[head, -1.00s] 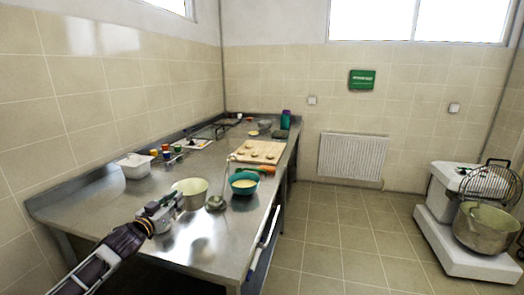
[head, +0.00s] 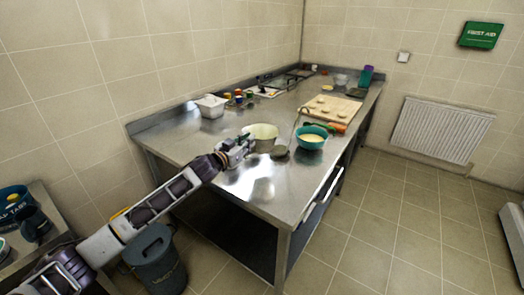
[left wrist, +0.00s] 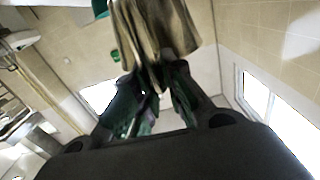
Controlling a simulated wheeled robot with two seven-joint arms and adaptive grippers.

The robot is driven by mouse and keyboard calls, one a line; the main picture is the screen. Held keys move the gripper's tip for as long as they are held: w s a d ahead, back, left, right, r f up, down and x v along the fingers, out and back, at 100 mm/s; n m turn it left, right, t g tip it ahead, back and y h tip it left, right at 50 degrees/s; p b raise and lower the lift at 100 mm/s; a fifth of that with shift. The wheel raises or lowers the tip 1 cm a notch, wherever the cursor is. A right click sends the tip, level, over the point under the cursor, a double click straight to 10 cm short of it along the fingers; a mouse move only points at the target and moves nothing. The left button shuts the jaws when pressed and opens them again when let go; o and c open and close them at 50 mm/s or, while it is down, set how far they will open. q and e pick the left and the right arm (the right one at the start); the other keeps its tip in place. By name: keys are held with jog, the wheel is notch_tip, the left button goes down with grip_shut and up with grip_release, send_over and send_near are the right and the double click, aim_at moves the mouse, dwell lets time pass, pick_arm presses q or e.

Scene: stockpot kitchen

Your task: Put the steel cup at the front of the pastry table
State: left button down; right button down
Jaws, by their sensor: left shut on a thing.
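The steel pastry table (head: 190,142) runs along the left wall in the head view. The gripper is shut on a shiny metal piece that looks like the steel cup (left wrist: 155,40). In the head view the cup is too small to make out clearly. My right gripper is not in view.
A board with dough rounds (head: 330,110) lies behind. A white container (head: 211,106) is near the wall. A grey bin (head: 155,258) stands on the floor. The table's front corner (head: 285,205) is bare.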

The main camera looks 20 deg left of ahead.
aim_at(248, 156)
pick_arm(q)
jog(key=shift+f, duration=2.65)
jog(key=shift+f, duration=1.9)
jog(key=c, duration=1.5)
grip_release()
jog(key=shift+f, duration=0.1)
jog(key=shift+s, duration=0.15)
jog(key=v, duration=1.1)
jog(key=shift+s+a+b, duration=0.15)
jog(key=shift+s+b, duration=0.25)
